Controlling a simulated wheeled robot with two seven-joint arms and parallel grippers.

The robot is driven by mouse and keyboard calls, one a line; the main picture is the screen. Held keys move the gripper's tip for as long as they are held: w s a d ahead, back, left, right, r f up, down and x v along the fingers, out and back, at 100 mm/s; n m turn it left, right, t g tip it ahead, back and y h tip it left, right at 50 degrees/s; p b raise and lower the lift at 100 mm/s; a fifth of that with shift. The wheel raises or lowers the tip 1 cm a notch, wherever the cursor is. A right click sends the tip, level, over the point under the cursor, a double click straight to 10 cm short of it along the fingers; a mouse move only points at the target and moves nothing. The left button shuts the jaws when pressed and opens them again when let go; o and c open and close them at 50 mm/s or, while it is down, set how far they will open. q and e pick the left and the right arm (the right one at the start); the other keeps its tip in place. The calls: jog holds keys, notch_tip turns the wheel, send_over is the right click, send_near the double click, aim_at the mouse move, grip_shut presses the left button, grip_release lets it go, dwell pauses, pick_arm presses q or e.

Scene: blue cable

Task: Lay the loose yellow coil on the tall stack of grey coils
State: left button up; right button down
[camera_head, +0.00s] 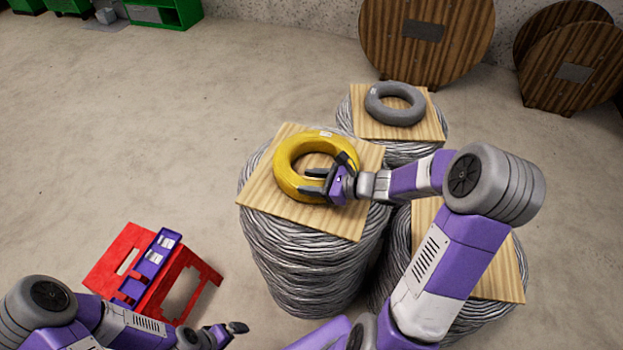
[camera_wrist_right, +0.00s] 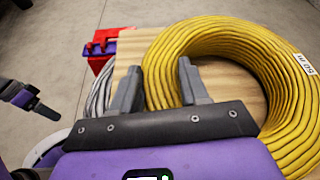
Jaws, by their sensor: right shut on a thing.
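The yellow coil (camera_head: 291,181) is over the wooden board (camera_head: 262,190) that tops the front-left stack of grey coils (camera_head: 306,258). It looks flat; whether it rests fully on the board is hard to tell. My right gripper (camera_head: 328,179) is shut on the near right side of the ring. In the right wrist view the fingers (camera_wrist_right: 160,78) straddle the band of the yellow coil (camera_wrist_right: 235,55). My left gripper (camera_head: 236,328) hangs empty low at the left, away from the stacks; its jaw opening is unclear.
A grey coil (camera_head: 395,104) lies on the boarded stack behind. Another boarded stack (camera_head: 497,270) stands at right, partly behind my right arm. A red stand (camera_head: 125,254) with a purple part is at left. Large wooden reels (camera_head: 427,55) lean at the back wall.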

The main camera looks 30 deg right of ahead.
jog(key=c, duration=0.9)
grip_release()
jog(key=shift+s+f, duration=0.1)
jog(key=shift+f, duration=0.05)
jog(key=o, duration=0.3)
jog(key=shift+o, duration=0.2)
jog(key=p+v, duration=0.3)
jog(key=v, duration=0.9)
